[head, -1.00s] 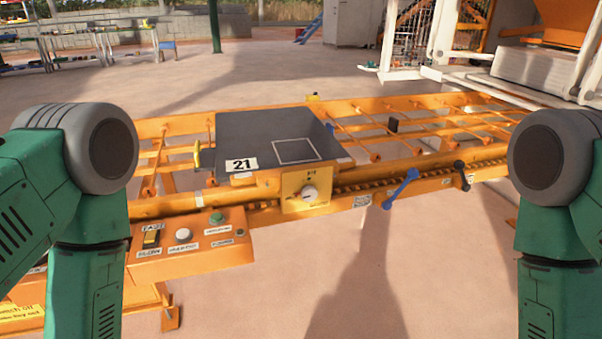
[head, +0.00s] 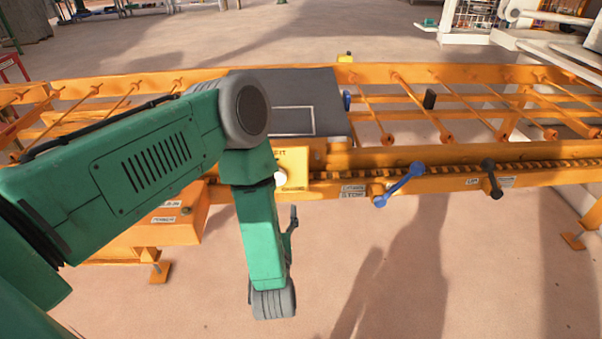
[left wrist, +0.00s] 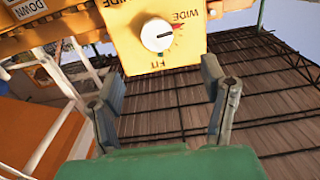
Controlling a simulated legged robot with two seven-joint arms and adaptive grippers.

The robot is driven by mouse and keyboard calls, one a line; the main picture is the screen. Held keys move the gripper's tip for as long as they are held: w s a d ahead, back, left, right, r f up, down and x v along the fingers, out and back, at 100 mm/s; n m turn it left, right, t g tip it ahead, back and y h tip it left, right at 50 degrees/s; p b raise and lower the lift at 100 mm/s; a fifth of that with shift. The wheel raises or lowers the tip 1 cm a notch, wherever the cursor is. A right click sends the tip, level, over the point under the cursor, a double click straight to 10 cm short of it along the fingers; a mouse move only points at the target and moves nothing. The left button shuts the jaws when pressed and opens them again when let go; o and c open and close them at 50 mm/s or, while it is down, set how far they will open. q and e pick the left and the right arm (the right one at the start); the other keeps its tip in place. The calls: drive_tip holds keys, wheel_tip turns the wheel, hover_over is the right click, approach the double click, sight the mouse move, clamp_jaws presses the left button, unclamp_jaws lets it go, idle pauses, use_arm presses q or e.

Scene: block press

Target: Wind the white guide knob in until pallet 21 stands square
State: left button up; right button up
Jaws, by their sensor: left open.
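The white guide knob (head: 281,178) sits on a yellow plate (head: 294,160) on the conveyor's front, partly behind my left arm. In the left wrist view the knob (left wrist: 158,35) is clear, its dark line pointing right towards a red mark by "WIDE"; "FIT" is printed below. My left gripper (left wrist: 162,76) is open and empty, its fingers short of the knob and to either side. In the head view one finger of the gripper (head: 293,212) shows below the plate. Pallet 21 (head: 325,92) is a dark slab with a white outline; its number is hidden. My right gripper is out of view.
A blue lever (head: 400,185) and a black lever (head: 491,178) stick out from the rail right of the knob. An orange control box (head: 178,222) is left, partly behind my arm. The floor in front is clear.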

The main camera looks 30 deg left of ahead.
use_arm(q)
drive_tip(key=b+x, duration=0.2)
drive_tip(key=x, duration=1.1)
drive_tip(key=shift+w+a, duration=0.1)
drive_tip(key=shift+w, duration=0.05)
drive_tip(key=shift+d+r, duration=0.1)
drive_tip(key=shift+d, duration=0.2)
drive_tip(key=shift+c, duration=0.9)
drive_tip(key=shift+d, duration=0.25)
drive_tip(key=c, duration=1)
drive_tip(key=shift+o, duration=0.2)
drive_tip(key=shift+a, duration=0.1)
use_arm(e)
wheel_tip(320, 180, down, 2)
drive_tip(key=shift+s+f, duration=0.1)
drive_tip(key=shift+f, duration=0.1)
